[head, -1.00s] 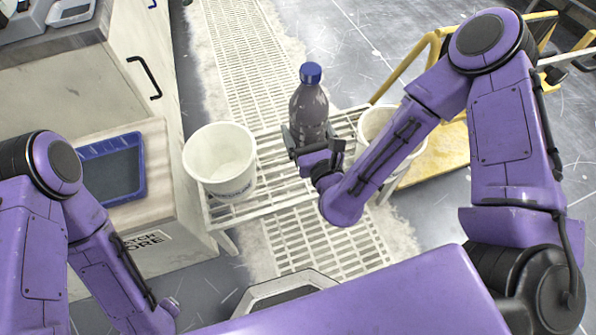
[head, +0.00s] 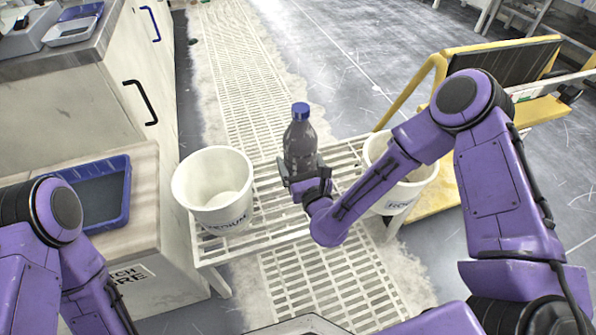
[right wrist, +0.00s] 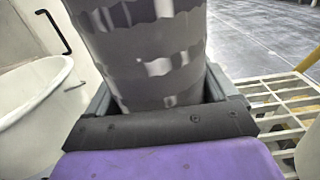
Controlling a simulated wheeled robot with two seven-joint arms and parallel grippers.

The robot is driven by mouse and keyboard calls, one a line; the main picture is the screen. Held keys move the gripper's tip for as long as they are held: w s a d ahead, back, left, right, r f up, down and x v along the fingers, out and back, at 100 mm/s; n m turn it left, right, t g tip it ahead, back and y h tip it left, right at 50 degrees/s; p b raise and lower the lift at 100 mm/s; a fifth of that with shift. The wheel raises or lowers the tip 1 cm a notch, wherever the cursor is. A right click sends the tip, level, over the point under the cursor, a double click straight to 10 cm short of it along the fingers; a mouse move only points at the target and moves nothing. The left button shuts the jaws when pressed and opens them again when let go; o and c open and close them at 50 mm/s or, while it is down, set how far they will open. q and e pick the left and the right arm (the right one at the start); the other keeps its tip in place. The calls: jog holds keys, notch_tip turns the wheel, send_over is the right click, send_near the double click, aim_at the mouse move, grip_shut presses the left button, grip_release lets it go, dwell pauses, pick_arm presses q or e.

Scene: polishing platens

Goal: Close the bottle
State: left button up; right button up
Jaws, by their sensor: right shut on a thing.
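A dark grey bottle (head: 300,146) with a blue cap (head: 300,110) on its top stands upright above the white slatted rack. My right gripper (head: 302,178) is shut on its lower part. In the right wrist view the bottle (right wrist: 148,50) fills the space between the two fingers (right wrist: 158,100); its top is out of that frame. I cannot tell whether the bottle's base touches the rack, or how tight the cap is. My left arm shows at the lower left of the head view, but its gripper is out of frame.
A white bucket (head: 214,190) stands left of the bottle, and another white bucket (head: 400,195) stands at the right behind my right forearm. The slatted rack (head: 262,222) is bare between them. A blue tray (head: 104,195) lies on the left bench. A yellow frame (head: 440,75) stands at the right.

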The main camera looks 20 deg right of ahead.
jog(key=w+d+f+b, duration=0.1)
jog(key=w+f+b, duration=0.1)
jog(key=w+f, duration=0.3)
jog(key=shift+w+f, duration=0.15)
jog(key=shift+f, duration=0.1)
jog(key=shift+d, duration=0.1)
jog(key=f, duration=0.1)
jog(key=f+b, duration=0.1)
jog(key=f, duration=0.2)
jog(key=shift+w+d+f+b, duration=0.1)
jog(key=shift+w+b, duration=0.25)
